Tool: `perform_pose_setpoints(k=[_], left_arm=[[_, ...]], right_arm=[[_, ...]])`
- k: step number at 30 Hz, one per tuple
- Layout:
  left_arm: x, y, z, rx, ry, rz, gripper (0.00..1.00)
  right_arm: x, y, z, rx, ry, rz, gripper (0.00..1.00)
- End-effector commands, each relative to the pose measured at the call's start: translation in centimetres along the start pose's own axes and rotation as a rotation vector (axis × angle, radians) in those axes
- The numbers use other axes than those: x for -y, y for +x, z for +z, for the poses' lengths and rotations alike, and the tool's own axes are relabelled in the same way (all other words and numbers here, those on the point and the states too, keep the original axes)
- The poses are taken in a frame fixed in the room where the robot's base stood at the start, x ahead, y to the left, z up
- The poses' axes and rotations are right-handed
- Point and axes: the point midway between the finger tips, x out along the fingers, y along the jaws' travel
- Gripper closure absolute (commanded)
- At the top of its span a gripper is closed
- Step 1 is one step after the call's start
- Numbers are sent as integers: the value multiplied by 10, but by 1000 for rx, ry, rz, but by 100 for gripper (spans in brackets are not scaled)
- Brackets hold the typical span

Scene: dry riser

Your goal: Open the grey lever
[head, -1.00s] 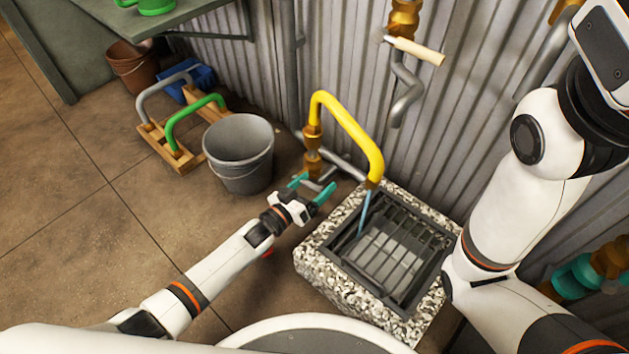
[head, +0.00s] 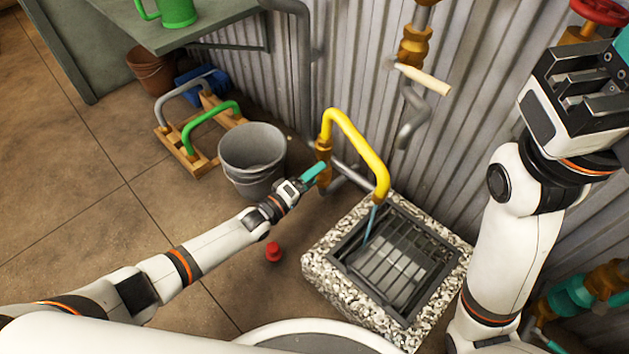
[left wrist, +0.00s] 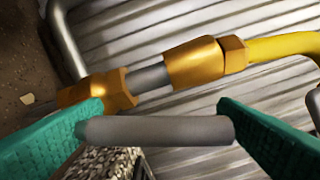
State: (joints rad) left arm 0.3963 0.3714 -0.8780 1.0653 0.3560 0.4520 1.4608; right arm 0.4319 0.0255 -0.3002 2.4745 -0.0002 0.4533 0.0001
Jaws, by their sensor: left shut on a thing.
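The grey lever (left wrist: 155,130) is a short grey bar in the left wrist view, spanning between the two teal fingertips, which press on its ends. My left gripper (head: 313,174) is shut on it, beside the brass valve (head: 323,150) at the foot of the yellow spout (head: 357,143). In the head view the gripper hides most of the lever. The brass fitting (left wrist: 205,62) and yellow pipe show behind the lever in the left wrist view. My right gripper (head: 588,92) is raised at the upper right; its jaw opening is unclear.
A stone drain basin (head: 335,285) with a grate stands below the spout; a thin blue streak hangs under it. A grey bucket (head: 252,150) is close behind my left wrist. A red cap-like piece (head: 274,251) lies on the floor. A cream-handled valve (head: 425,79) is on the wall.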

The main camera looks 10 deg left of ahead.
Motion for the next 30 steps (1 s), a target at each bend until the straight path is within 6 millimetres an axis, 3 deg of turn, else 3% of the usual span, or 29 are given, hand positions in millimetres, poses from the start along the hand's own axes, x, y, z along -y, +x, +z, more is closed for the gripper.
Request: perform_pose_setpoints(k=[9, 24, 25, 27, 30], left_arm=[[-1, -1, 7, 0, -104, 1, 58], [-2, -1, 8, 0, -119, 2, 58], [-2, -1, 8, 0, -119, 2, 14], [-2, -1, 8, 0, -118, 2, 3], [-1, 0, 8, 0, -118, 1, 0]], right_arm=[[0, 0, 1, 3, 0, 2, 64], [-1, 3, 2, 11, -1, 5, 64], [-1, 3, 2, 11, -1, 5, 64], [-1, 3, 2, 10, -1, 4, 64], [0, 2, 2, 8, -1, 4, 64]])
